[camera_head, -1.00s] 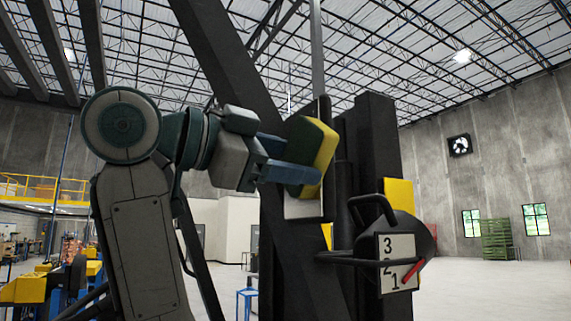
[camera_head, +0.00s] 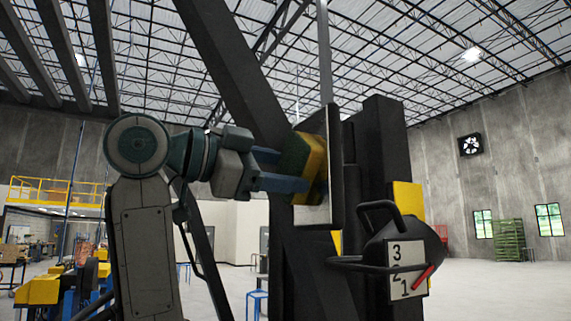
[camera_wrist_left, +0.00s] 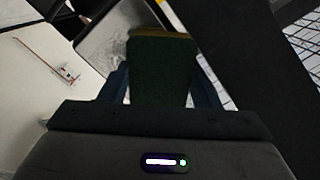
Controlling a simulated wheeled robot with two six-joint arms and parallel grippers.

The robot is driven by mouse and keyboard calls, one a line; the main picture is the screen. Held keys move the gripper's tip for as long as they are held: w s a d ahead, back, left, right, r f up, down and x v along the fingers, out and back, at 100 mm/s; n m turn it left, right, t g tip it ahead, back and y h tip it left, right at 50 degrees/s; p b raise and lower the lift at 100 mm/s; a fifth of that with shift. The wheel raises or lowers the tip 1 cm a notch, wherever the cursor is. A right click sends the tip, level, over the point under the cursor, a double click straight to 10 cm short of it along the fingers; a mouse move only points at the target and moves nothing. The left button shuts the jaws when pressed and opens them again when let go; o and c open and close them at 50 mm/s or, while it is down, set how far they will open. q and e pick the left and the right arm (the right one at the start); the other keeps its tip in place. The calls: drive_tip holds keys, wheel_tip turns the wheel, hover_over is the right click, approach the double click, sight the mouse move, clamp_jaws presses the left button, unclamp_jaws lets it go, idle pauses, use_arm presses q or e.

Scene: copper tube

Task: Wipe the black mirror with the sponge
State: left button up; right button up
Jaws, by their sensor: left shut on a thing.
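The sponge (camera_head: 313,168), green on the gripper side and yellow on the far side, is held at the mirror's face. Its yellow side faces the black-edged mirror (camera_head: 334,165) and looks touching or very close; I cannot tell which. My left gripper (camera_head: 283,171) is shut on the sponge with its blue fingers. In the left wrist view, the sponge (camera_wrist_left: 162,75) stands between the fingers, and the grey reflective mirror face (camera_wrist_left: 112,35) shows behind it. The sponge hides part of the mirror. My right gripper is not in view.
A dark diagonal beam (camera_head: 232,70) passes behind my left arm. To the right of the mirror are a dark post (camera_head: 384,140) and a black handled device with a number plate (camera_head: 408,270). A blue stool (camera_head: 257,298) stands below on the floor.

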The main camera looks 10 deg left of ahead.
use_arm(q)
drive_tip(key=shift+w+a+r, duration=0.25)
drive_tip(key=shift+w+a, duration=0.2)
drive_tip(key=shift+o, duration=0.3)
drive_tip(key=shift+a+r+p, duration=0.15)
drive_tip(key=shift+r+p, duration=0.6)
drive_tip(key=shift+r, duration=0.05)
drive_tip(key=shift+s+f, duration=0.1)
drive_tip(key=shift+s, duration=0.05)
